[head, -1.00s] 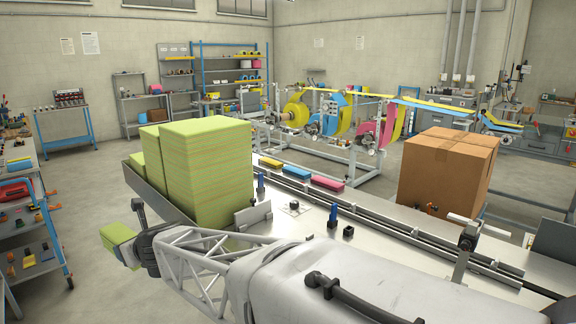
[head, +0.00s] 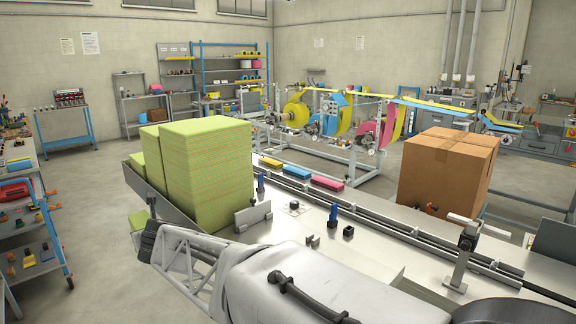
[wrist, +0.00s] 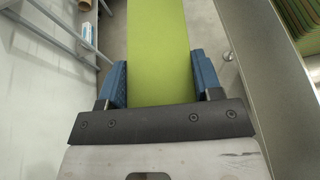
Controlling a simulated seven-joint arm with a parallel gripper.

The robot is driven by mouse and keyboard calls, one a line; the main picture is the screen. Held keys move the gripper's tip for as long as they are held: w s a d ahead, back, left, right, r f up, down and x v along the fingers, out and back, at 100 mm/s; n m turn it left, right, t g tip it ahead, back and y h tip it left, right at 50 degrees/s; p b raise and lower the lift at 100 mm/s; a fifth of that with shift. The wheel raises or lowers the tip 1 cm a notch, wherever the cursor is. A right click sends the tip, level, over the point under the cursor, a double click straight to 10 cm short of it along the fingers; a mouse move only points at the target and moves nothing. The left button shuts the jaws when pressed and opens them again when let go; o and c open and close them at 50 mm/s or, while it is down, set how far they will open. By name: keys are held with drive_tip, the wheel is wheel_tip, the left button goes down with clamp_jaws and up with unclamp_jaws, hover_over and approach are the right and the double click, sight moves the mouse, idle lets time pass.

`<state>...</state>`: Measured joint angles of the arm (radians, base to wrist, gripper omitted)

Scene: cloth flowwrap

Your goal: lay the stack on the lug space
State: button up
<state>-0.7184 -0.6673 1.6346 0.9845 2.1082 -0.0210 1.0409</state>
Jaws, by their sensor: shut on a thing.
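My gripper (wrist: 162,80) is shut on a green cloth stack (wrist: 158,45), with one blue finger along each side of it. In the head view the held stack (head: 138,220) shows only as a small green piece at the left, beside the near edge of the metal table; my arm hides the rest. The lug conveyor (head: 385,224) runs along the table's far side. A yellow (head: 270,162), a blue (head: 298,171) and a pink stack (head: 327,183) lie spaced along it. I cannot pick out the lug space for certain.
Tall green cloth piles (head: 207,170) stand on the table's left end. A cardboard box (head: 447,170) stands at the right. Blue posts (head: 333,214) and a metal bracket (head: 253,215) rise from the table (head: 380,265). A metal wall (wrist: 262,70) runs right of the held stack.

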idle(0.4)
drive_tip(key=shift+w+d+r, duration=0.15)
drive_tip(key=shift+d+r, duration=0.35)
drive_tip(key=shift+r, duration=0.2)
drive_tip(key=s+d+r+n+g+y, duration=0.1)
drive_tip(key=d+r+n+g+y, duration=0.1)
drive_tip(key=d+r, duration=1.65)
drive_tip(key=s+d+f, duration=0.3)
drive_tip(key=d, duration=0.4)
drive_tip(key=s+d+f+h, duration=0.1)
drive_tip(key=s+d+f, duration=0.1)
drive_tip(key=d+f, duration=0.35)
drive_tip(key=s+d+f, duration=0.2)
drive_tip(key=s+d, duration=0.1)
drive_tip(key=d, duration=0.6)
drive_tip(key=s+d+f, duration=0.5)
drive_tip(key=s, duration=0.2)
drive_tip(key=s+d+f+m+t, duration=0.1)
drive_tip(key=s+d+f, duration=0.4)
drive_tip(key=s, duration=0.2)
drive_tip(key=shift+s+d, duration=0.3)
drive_tip(key=shift+s, duration=0.05)
drive_tip(key=shift+w, duration=0.15)
